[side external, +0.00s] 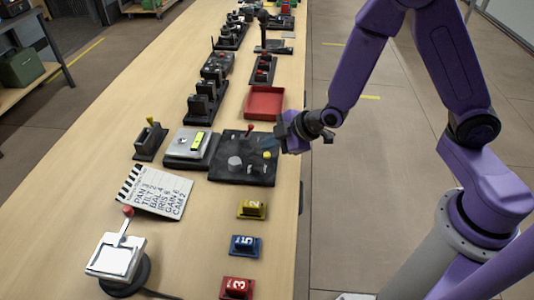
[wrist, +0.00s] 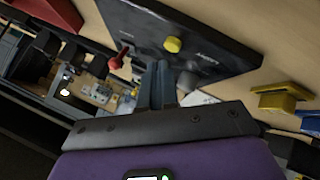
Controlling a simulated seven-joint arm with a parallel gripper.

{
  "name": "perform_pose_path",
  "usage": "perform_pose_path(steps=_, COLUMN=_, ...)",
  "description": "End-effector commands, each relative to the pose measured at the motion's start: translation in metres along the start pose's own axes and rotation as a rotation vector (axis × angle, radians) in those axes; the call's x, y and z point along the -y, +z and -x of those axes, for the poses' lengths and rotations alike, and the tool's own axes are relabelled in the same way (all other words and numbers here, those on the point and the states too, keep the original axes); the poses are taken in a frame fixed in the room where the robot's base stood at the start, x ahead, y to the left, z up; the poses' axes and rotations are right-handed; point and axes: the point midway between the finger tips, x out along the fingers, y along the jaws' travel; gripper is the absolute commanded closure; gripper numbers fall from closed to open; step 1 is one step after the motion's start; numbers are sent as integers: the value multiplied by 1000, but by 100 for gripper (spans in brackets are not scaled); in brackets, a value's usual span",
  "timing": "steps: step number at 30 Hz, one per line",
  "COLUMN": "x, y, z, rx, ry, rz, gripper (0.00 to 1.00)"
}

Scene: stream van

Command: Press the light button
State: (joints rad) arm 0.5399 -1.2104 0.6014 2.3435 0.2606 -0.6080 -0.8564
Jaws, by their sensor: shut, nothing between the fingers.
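A dark control panel (side external: 228,176) lies on the table near its right edge. On it are a yellow button (side external: 267,155), a red-tipped lever (side external: 249,131) and a grey round knob (side external: 235,162). The wrist view shows the yellow button (wrist: 172,44), with small lettering beside it on the panel that I cannot read surely, and the red lever (wrist: 121,56). My gripper (side external: 277,134) is shut and empty, at the panel's far right corner, close to the yellow button. In the wrist view its closed fingers (wrist: 158,72) point toward the panel between lever and button. I see no contact with the button.
A red tray (side external: 264,117) sits just beyond the panel. A silver-topped box (side external: 188,143) is left of it. A clapperboard (side external: 154,191) lies at left.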

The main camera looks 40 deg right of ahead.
Motion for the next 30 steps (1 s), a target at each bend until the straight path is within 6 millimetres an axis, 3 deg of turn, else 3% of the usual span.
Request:
perform_pose_path(steps=21, x=-24, y=-24, z=32, rx=-2, ry=1, rz=-1, gripper=100)
perform_pose_path(steps=30, x=-25, y=-25, z=35, rx=0, ry=0, rz=0, gripper=100)
